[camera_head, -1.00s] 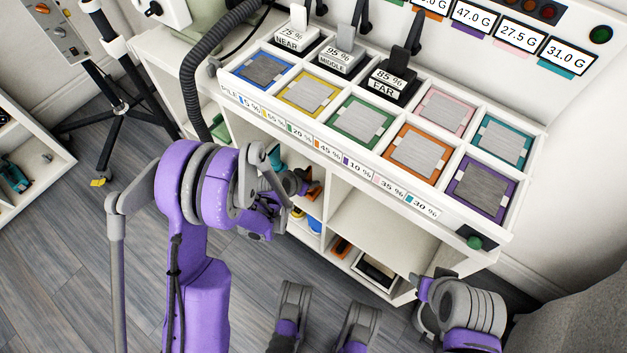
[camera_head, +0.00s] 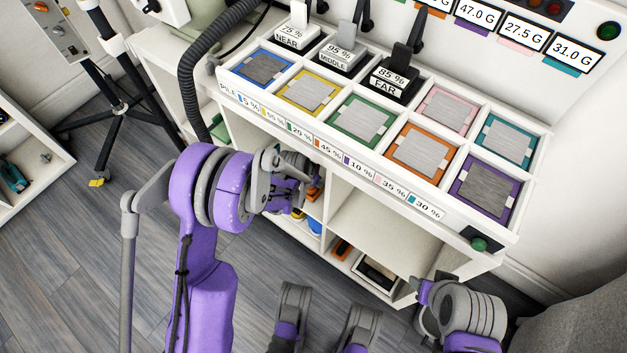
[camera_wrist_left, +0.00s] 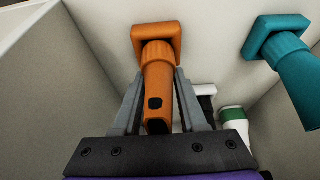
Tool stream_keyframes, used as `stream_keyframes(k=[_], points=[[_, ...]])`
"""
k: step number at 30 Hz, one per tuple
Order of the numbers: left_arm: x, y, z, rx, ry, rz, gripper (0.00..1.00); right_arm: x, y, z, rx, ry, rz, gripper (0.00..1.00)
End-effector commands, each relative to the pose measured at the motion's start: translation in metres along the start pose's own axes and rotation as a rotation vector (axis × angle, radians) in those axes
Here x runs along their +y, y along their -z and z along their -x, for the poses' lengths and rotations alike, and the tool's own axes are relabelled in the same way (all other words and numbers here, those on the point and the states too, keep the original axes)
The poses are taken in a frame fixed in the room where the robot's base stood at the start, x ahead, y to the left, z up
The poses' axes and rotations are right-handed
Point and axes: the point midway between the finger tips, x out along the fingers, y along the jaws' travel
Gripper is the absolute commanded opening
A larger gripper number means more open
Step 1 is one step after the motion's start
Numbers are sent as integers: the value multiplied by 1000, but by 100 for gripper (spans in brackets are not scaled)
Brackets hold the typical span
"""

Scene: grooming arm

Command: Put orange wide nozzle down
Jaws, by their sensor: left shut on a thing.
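The orange wide nozzle (camera_wrist_left: 157,66) is between the fingers of my left gripper (camera_wrist_left: 158,82) in the left wrist view. Its tube lies along the fingers and its broad flat head points away, close to a pale compartment surface. I cannot tell whether the head touches that surface. In the head view my left gripper (camera_head: 300,188) is at the open front of the white cabinet's shelves, mostly hidden by its own wrist.
A teal nozzle (camera_wrist_left: 285,50) is to the right of the orange one, with a green and white item (camera_wrist_left: 233,122) below it. Compartment walls rise on both sides. The cabinet's top holds framed colored pads (camera_head: 362,122). A black hose (camera_head: 190,75) hangs at its left.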

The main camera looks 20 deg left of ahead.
Motion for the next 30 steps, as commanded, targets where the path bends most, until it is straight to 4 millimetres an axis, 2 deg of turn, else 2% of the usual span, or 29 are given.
stream_keyframes(k=[3,4,8,19,23,25,26,30], points=[[0,-1,-4,0,0,0,0,0,-1,-3,0,0,0,52],[0,-1,-3,0,0,0,47,0,0,-2,0,0,0,52],[0,-1,-2,1,0,0,70,0,0,-2,0,0,0,52],[0,0,1,1,0,0,72,0,0,1,0,0,0,52],[0,0,17,1,0,1,72,0,1,5,1,0,0,52],[0,1,31,2,0,1,72,0,2,10,2,0,0,52],[0,-2,37,1,0,2,72,0,2,11,2,0,0,52],[-1,-38,47,1,1,3,72,0,3,13,3,0,0,52]])
